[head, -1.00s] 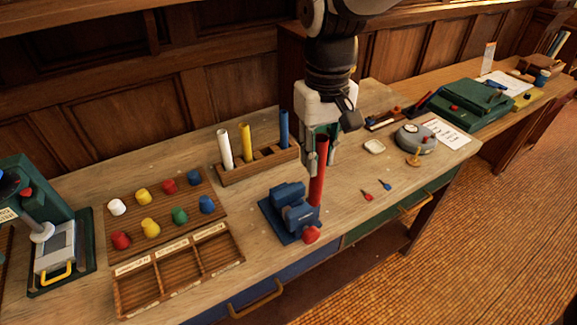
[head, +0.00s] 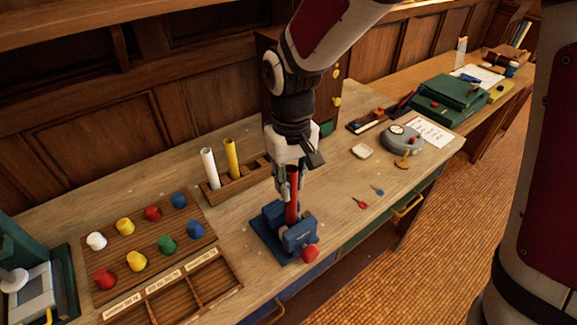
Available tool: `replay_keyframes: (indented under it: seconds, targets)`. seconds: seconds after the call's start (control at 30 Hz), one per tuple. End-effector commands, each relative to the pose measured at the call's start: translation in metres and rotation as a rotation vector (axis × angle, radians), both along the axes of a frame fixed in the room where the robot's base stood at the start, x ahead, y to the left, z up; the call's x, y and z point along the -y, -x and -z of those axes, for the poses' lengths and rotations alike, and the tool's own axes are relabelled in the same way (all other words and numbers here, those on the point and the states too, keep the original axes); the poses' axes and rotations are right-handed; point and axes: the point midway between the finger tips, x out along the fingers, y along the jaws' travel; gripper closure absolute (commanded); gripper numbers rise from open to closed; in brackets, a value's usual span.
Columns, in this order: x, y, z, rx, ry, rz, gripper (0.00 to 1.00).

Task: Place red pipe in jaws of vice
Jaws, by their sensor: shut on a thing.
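The red pipe (head: 291,196) stands upright at the blue vice (head: 299,237), with its lower end at the vice jaws. The vice sits near the front edge of the workbench and has a red knob (head: 310,254) at its front. My gripper (head: 289,187) is shut on the upper part of the red pipe, above the vice. The pipe's bottom end is hidden by the vice body, so I cannot tell how deep it sits between the jaws.
A wooden rack (head: 239,184) behind holds a white pipe (head: 209,168) and a yellow pipe (head: 232,158). A peg board (head: 153,262) with coloured knobs and a divided tray (head: 238,287) lie to the left. Small darts (head: 361,203), a white dish (head: 362,151) and a round gauge (head: 402,138) lie to the right.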

Motion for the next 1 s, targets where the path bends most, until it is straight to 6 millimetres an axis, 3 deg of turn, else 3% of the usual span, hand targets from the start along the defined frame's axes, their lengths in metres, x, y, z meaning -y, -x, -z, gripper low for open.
replay_keyframes:
  seconds: [0.2, 0.57, 0.6, 0.67, 1.0]
  targets:
    - [0.000, 0.000, 0.022, -0.001, 0.000, -0.001, 1.00]
    - [0.000, 0.000, 0.025, -0.001, 0.000, -0.001, 1.00]
    - [0.000, 0.000, 0.026, -0.001, 0.000, 0.000, 0.73]
    - [0.000, 0.000, 0.025, 0.000, 0.000, 0.000, 0.60]
    - [0.000, 0.000, 0.024, 0.000, 0.000, 0.000, 0.58]
